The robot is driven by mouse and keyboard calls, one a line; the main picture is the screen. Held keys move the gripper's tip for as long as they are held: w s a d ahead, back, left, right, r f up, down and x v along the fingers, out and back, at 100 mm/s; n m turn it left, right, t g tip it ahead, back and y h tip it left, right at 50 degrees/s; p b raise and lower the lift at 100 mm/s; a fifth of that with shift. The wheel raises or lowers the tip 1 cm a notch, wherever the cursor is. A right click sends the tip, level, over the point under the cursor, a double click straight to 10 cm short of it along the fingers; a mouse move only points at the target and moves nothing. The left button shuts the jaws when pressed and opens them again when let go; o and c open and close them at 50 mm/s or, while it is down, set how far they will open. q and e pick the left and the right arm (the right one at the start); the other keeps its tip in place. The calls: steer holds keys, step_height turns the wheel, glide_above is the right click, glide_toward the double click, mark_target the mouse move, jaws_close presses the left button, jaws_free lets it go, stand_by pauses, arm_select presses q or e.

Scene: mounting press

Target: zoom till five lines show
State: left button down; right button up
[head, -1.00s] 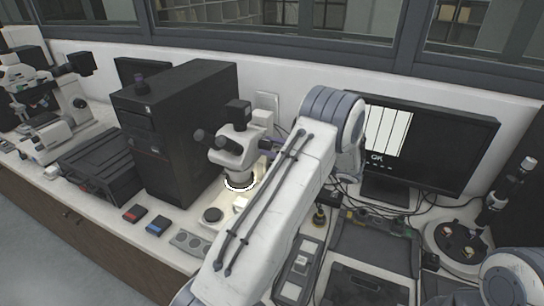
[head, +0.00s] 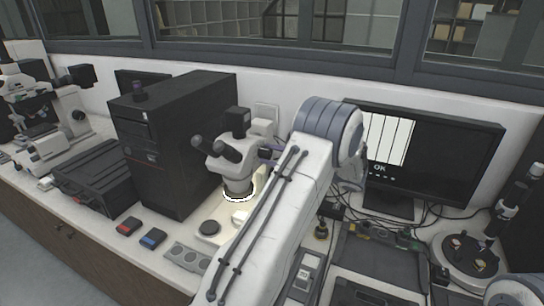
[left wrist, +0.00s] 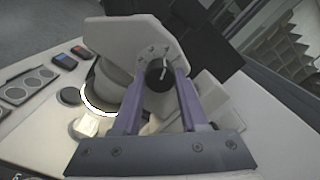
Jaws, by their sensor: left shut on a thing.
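The white stereo microscope (head: 238,155) stands at the middle of the bench, with a lit white ring around its lower lens. In the left wrist view its round black knob (left wrist: 159,73), with a pale mark, sits between the purple fingers of my left gripper. The left gripper (head: 268,150) is shut on this knob at the microscope's right side; my arm partly hides it in the head view. The monitor (head: 430,150) shows a white patch (head: 388,138) with several dark vertical lines and "OK" below. My right gripper is not in view.
A black computer tower (head: 170,140) stands left of the microscope. A red box (head: 128,226) and a blue box (head: 152,238) lie in front of it. A round turntable (head: 468,252) and cables lie at the right. Another microscope (head: 40,120) stands at far left.

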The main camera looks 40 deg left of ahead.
arm_select(q)
steer(key=shift+c, duration=2.2)
jaws_free()
steer(key=b+v, duration=0.3)
steer(key=v, duration=0.7)
steer(key=shift+d, duration=0.3)
steer(key=s+d+f+t+h, duration=0.2)
steer(key=s+d+f+h, duration=0.2)
steer(key=s+d+h, duration=0.5)
steer(key=s+d+f+t+h, duration=0.1)
steer(key=s+d+f+h, duration=0.3)
steer(key=s+d+h, duration=0.5)
steer(key=s+d, duration=0.9)
steer(key=s, duration=0.3)
steer(key=shift+t+h, duration=0.4)
steer(key=shift+s, duration=0.1)
